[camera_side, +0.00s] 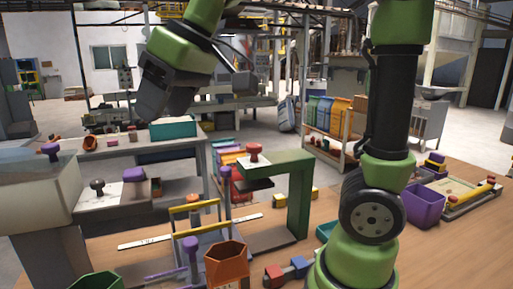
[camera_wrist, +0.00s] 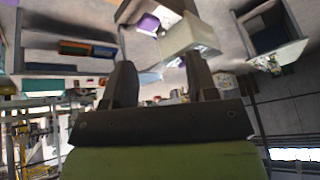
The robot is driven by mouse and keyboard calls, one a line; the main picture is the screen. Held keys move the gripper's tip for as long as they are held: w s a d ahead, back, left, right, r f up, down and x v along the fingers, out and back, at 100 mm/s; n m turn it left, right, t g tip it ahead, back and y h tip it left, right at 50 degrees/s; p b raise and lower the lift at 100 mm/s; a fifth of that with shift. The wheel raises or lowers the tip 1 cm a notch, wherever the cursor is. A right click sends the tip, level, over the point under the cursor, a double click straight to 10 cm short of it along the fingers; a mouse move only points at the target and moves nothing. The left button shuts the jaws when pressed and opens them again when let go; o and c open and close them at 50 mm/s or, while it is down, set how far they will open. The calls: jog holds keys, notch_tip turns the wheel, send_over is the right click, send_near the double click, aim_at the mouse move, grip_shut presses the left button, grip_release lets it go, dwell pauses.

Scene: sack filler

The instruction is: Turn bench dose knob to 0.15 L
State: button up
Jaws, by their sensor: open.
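My gripper (camera_side: 166,100) is at the upper left in the side view, in the air above the benches and well apart from the knobs. In the wrist view its two dark fingers (camera_wrist: 160,78) stand apart with nothing between them. A dark knob (camera_side: 97,185) stands on a white plate (camera_side: 99,199) at the left of the side view. It looks like the dose knob, but I cannot be sure. A purple knob (camera_side: 51,148) sits on the pale machine to its left, and another purple knob (camera_side: 134,174) is to its right. No scale marking or 0.15 L label is readable.
A green arched stand (camera_side: 299,196) and a red knob (camera_side: 254,149) are at the middle. An orange bin (camera_side: 226,266) and a purple bin (camera_side: 423,205) stand on the wooden bench. A pale ruler-like strip (camera_side: 160,239) lies near the front. The air around my gripper is clear.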

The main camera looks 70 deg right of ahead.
jog(key=s+f+m+t, duration=0.1)
jog(key=s+f+m, duration=0.4)
jog(key=s, duration=0.8)
jog(key=shift+s+d+t, duration=0.3)
jog(key=shift+s+t, duration=0.05)
jog(key=shift+t, duration=0.05)
jog(key=shift+f, duration=0.1)
